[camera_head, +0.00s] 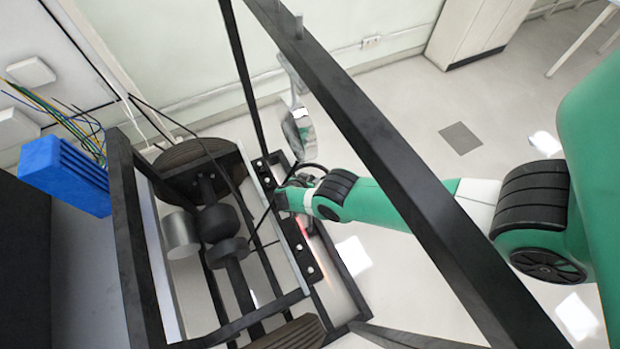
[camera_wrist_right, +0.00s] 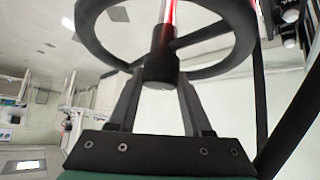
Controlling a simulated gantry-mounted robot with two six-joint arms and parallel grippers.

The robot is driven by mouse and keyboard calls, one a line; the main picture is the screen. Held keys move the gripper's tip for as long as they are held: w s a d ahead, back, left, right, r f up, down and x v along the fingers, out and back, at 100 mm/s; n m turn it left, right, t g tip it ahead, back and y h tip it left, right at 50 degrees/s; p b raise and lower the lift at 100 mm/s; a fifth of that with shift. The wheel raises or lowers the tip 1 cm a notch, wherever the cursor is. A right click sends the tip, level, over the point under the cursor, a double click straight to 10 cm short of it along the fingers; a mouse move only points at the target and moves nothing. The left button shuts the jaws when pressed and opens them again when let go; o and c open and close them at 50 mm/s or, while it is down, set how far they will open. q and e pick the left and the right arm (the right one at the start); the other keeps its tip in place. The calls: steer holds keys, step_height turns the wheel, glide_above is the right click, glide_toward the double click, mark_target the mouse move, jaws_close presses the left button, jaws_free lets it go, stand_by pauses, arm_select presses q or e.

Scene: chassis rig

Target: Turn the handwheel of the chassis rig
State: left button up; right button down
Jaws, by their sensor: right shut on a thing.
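The handwheel is a dark ring with spokes and a black hub; its rim (camera_wrist_right: 228,65) fills the top of the right wrist view. The fingers of my right gripper (camera_wrist_right: 160,85) are shut on the handwheel's black hub (camera_wrist_right: 161,68), one finger on each side. My left gripper is not in view.
A black frame bar (camera_head: 385,160) crosses in front of my right arm. A shiny metal part (camera_head: 298,130) hangs above the gripper. A blue block (camera_head: 65,175) with wires is at the left. Open floor (camera_head: 420,270) lies to the right.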

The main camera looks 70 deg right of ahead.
steer(key=shift+r, duration=0.1)
steer(key=shift+c, duration=1.8)
jaws_free()
